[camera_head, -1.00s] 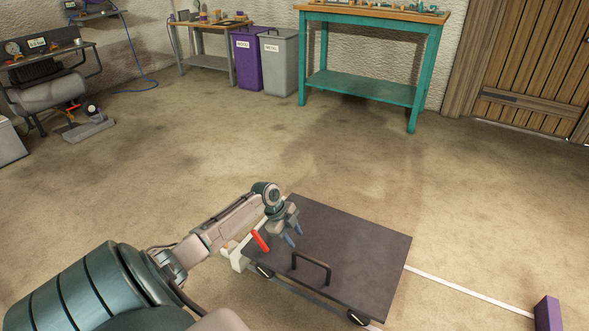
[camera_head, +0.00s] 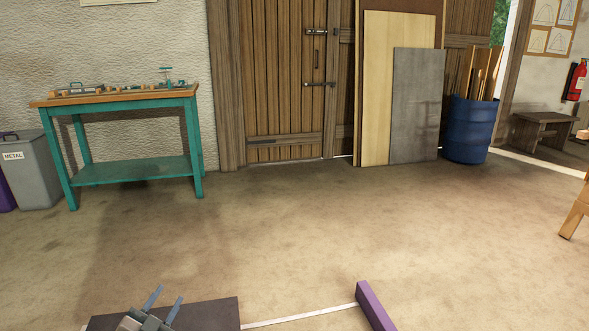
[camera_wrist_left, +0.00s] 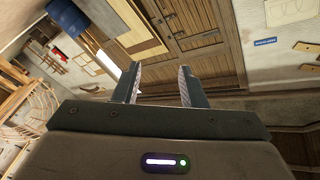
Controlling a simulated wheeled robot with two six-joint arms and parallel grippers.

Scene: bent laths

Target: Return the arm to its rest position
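My left gripper (camera_head: 166,298) shows at the bottom edge of the head view, in front of a dark flat panel. Its two blue-grey fingers are apart and point up and away in the picture. In the left wrist view the fingers (camera_wrist_left: 160,82) are open with nothing between them, and the camera looks across at the wooden door (camera_wrist_left: 192,28). The rest of the left arm lies outside the head view. My right gripper is in neither view.
The dark panel (camera_head: 218,313) lies low at the bottom, with a white strip (camera_head: 300,317) running to a purple block (camera_head: 374,305). A teal workbench (camera_head: 130,168), leaning boards (camera_head: 417,105) and a blue barrel (camera_head: 470,130) stand farther back. The floor between is clear.

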